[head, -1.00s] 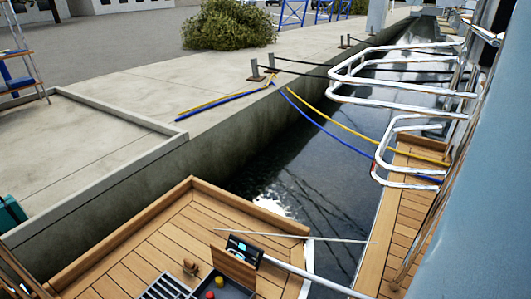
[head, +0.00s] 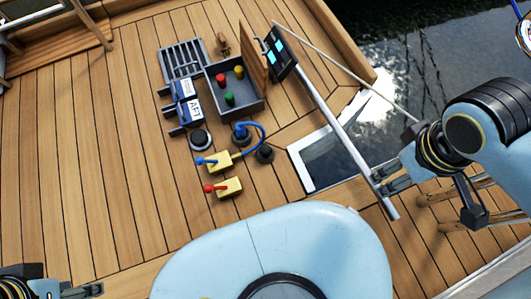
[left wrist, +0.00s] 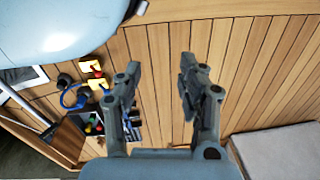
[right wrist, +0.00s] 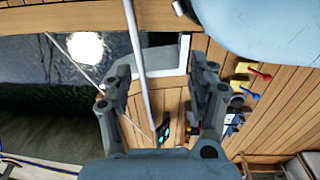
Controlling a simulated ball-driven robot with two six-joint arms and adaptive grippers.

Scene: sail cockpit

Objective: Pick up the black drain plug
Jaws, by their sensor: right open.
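Several black round pieces sit on the teak deck: one with a pale ring (head: 200,139), one at the blue hose end (head: 240,132), and a plain one (head: 265,154). I cannot tell which is the drain plug. They show small in the left wrist view, where the plain black piece (left wrist: 65,79) is near the hose. My right gripper (head: 383,181) is open and empty, right of them by the silver pole; it also shows in the right wrist view (right wrist: 160,80). My left gripper (head: 95,289) is at the bottom left corner, open and empty in the left wrist view (left wrist: 160,80).
A grey open box (head: 242,100) holds red, yellow and green pieces. A grate (head: 182,60) and yellow blocks with blue (head: 218,160) and red (head: 229,187) levers lie nearby. The silver pole (head: 335,125) slants across a white-framed opening (head: 300,173). Water lies beyond the deck edge.

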